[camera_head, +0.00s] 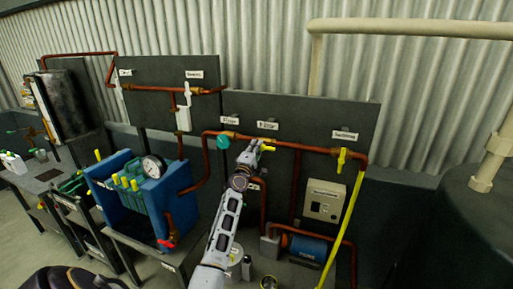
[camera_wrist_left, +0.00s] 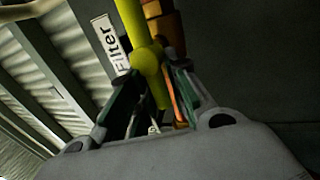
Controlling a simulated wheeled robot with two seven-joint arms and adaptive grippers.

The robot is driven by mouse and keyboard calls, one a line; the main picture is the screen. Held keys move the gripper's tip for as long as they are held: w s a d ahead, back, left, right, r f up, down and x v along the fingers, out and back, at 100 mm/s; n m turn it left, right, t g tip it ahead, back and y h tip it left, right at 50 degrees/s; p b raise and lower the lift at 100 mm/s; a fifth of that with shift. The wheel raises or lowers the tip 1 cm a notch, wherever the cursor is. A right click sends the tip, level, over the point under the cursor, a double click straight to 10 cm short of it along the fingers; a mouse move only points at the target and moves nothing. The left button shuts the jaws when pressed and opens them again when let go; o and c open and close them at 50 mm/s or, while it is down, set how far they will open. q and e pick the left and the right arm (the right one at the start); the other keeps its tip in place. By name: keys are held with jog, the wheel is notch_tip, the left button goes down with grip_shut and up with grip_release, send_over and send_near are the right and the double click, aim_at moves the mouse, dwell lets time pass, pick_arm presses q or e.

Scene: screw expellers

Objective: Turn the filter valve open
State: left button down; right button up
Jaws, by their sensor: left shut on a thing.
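The yellow filter valve handle (camera_head: 268,148) is on a copper pipe under a white Filter label (camera_head: 267,125) on the dark panel. My left gripper (camera_head: 252,152) reaches up to it from below. In the left wrist view the yellow handle (camera_wrist_left: 147,62) stands between the two fingers of my left gripper (camera_wrist_left: 152,105), which are shut on it. A Filter label (camera_wrist_left: 112,47) shows beside it there. The fingers partly hide the handle in the head view. My right gripper is not in view.
A teal round knob (camera_head: 222,141) is on the pipe to the left. A blue filter press (camera_head: 150,195) with a gauge (camera_head: 154,166) stands left of my arm.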

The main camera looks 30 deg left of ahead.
pick_arm(q)
jog(key=c, duration=1.4)
grip_release()
jog(key=shift+s, duration=0.1)
jog(key=shift+v, duration=5.9)
jog(key=shift+m, duration=0.4)
